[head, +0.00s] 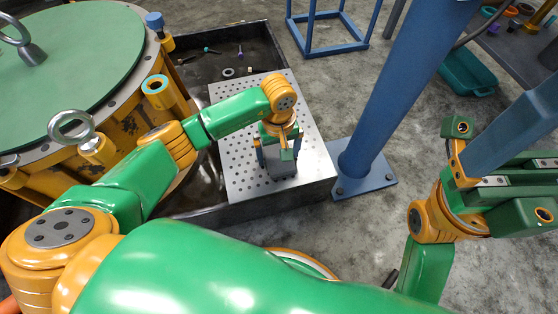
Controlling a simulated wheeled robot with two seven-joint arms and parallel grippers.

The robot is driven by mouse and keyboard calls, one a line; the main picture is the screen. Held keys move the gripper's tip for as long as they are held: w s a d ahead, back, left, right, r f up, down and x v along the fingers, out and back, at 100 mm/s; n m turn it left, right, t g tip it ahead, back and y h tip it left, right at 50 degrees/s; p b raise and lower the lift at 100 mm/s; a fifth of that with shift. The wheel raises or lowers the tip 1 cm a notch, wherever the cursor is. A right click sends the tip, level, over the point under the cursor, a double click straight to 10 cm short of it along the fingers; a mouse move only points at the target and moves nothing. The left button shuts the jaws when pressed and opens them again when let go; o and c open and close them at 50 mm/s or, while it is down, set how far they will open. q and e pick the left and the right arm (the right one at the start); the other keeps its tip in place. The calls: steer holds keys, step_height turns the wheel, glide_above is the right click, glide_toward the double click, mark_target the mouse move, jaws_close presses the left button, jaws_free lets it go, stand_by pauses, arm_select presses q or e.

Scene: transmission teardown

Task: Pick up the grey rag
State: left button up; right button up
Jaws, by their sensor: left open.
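My left gripper (279,168) points down over the perforated metal plate (235,170), near the plate's right part. Its two fingers are apart. A small grey shape shows at the fingers, but I cannot tell whether it is a rag or part of the gripper. I cannot make out a grey rag elsewhere in the head view. My right arm's wrist (432,218) is at the right, over the floor. Its fingers cannot be clearly told apart from the green parts around them.
The plate lies across a dark tray (262,45) holding small loose parts. A large orange housing with a green cover (80,45) stands at left. A blue post (400,85) rises right of the plate. A teal bin (466,75) sits at the upper right.

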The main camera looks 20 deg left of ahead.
arm_select(q)
steer(key=c, duration=1.1)
steer(key=shift+r, duration=0.15)
